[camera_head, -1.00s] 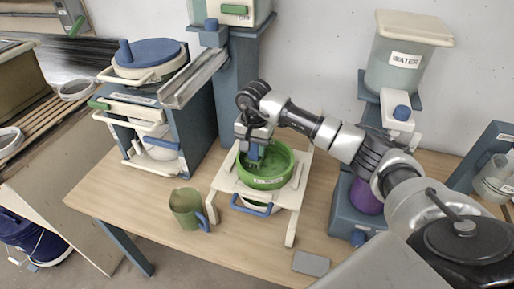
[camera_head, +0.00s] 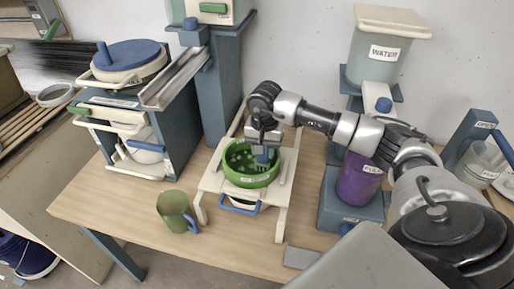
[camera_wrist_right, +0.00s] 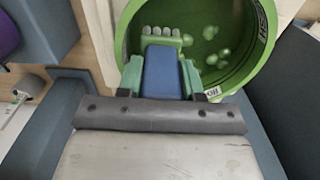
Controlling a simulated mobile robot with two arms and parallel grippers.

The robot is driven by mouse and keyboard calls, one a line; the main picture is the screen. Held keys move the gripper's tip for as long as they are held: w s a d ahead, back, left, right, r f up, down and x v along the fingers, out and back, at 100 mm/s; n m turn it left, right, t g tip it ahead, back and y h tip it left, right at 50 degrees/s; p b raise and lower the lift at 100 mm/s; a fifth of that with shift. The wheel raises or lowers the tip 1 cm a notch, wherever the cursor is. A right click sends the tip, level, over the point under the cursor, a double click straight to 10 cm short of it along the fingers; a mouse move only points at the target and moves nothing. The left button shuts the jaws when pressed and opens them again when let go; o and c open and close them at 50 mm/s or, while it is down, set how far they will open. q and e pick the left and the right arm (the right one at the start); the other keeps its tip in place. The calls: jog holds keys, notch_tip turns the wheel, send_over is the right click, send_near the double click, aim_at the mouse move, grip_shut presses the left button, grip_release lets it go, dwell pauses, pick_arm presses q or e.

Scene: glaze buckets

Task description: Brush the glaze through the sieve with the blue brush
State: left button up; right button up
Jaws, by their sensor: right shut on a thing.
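The round green sieve (camera_head: 250,181) sits on a pale wooden stand (camera_head: 210,183) in the head view. Its floor shows wet green glaze with several lumps or spots. It also fills the top of the right wrist view (camera_wrist_right: 127,28). My right gripper (camera_head: 262,145) is over the sieve, shut on the blue brush (camera_wrist_right: 162,75). The brush's pale bristle end points down into the sieve; I cannot tell whether it touches the mesh. A container with a blue handle (camera_head: 240,207) is partly hidden under the sieve. My left gripper is not in view.
A green jug (camera_head: 173,208) with a blue handle stands front left of the stand. A purple container (camera_head: 359,180) stands to the right, below the water tank (camera_head: 385,58). A grey slab (camera_head: 301,258) lies near the front edge. A blue-lidded pot (camera_head: 130,55) is at left.

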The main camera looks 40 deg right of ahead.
aim_at(245, 166)
jog(key=shift+s+f, duration=0.15)
jog(key=shift+f, duration=0.15)
jog(key=shift+w+a+b, duration=0.35)
jog(key=shift+w+a, duration=0.35)
jog(key=shift+a, duration=0.25)
jog(key=shift+w+a+b, duration=0.3)
jog(key=shift+w+a, duration=0.45)
jog(key=shift+a, duration=0.25)
jog(key=shift+w+a+b, duration=0.35)
jog(key=shift+w+a, duration=0.35)
jog(key=shift+a, duration=0.25)
jog(key=shift+d, duration=0.1)
jog(key=shift+s+d, duration=1.15)
jog(key=shift+s, duration=0.2)
jog(key=shift+s+d, duration=1.1)
jog(key=shift+s, duration=0.2)
jog(key=shift+w+a+b, duration=0.55)
jog(key=shift+w+a, duration=0.25)
jog(key=shift+w, duration=0.35)
jog(key=shift+w+a+b, duration=0.55)
jog(key=shift+w+a, duration=0.25)
jog(key=shift+w, duration=0.3)
jog(key=shift+w+a+r, duration=0.25)
jog(key=shift+w+a, duration=0.35)
jog(key=shift+w, duration=0.1)
